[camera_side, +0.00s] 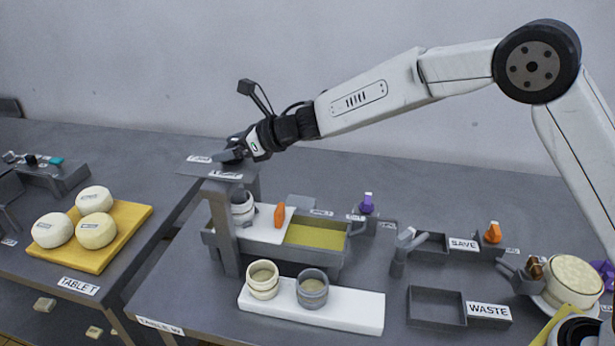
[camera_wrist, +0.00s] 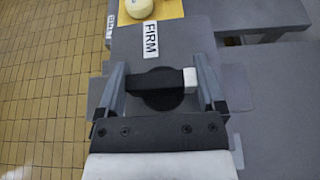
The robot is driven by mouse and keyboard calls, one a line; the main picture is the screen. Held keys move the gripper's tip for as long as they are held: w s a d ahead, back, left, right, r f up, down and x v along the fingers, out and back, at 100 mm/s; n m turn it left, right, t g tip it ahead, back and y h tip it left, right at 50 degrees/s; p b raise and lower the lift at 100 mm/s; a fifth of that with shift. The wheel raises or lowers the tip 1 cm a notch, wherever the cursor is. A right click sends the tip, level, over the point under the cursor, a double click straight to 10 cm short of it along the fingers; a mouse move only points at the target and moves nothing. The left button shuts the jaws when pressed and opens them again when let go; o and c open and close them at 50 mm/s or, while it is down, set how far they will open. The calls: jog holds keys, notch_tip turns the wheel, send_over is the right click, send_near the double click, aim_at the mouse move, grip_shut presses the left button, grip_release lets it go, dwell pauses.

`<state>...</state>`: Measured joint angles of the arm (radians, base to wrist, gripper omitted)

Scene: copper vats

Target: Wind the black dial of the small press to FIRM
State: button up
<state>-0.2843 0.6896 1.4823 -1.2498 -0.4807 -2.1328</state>
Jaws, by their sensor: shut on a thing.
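The small press (camera_side: 224,235) is a grey frame at the middle left in the side view, with a white mould (camera_side: 242,208) under its top. My gripper (camera_side: 236,152) is down at the press's top, and the dial is hidden there. In the wrist view the black dial (camera_wrist: 160,99) is round with a black bar across it. The bar's white tip (camera_wrist: 190,77) points right. My gripper's fingers (camera_wrist: 160,76) are shut on the bar's two ends. The FIRM label (camera_wrist: 150,40) lies above the dial in the picture, so the tip does not point at it.
In the side view, a yellow board (camera_side: 118,243) with white cheeses is on the left table. A white board (camera_side: 345,309) with two cups stands before the press. A grey trough (camera_side: 335,262) is beside it. SAVE (camera_side: 463,244) and WASTE (camera_side: 488,311) labels are at right.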

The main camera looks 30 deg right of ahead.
jog(key=shift+w+r+m+t+h, duration=0.1)
jog(key=shift+r+m+t+h, duration=0.05)
jog(key=shift+m+t+h, duration=0.45)
jog(key=shift+w+r+m+t+h, duration=0.1)
jog(key=shift+r+m+t+h, duration=0.05)
jog(key=shift+m+t+h, duration=0.4)
jog(key=shift+s+m+h, duration=0.1)
jog(key=shift+m+h, duration=0.25)
jog(key=shift+m, duration=0.1)
jog(key=o, duration=0.8)
jog(key=shift+o, duration=0.8)
jog(key=shift+f, duration=0.2)
jog(key=shift+s, duration=0.15)
jog(key=v, duration=0.7)
jog(key=shift+s+d+r, duration=0.2)
jog(key=shift+d, duration=0.05)
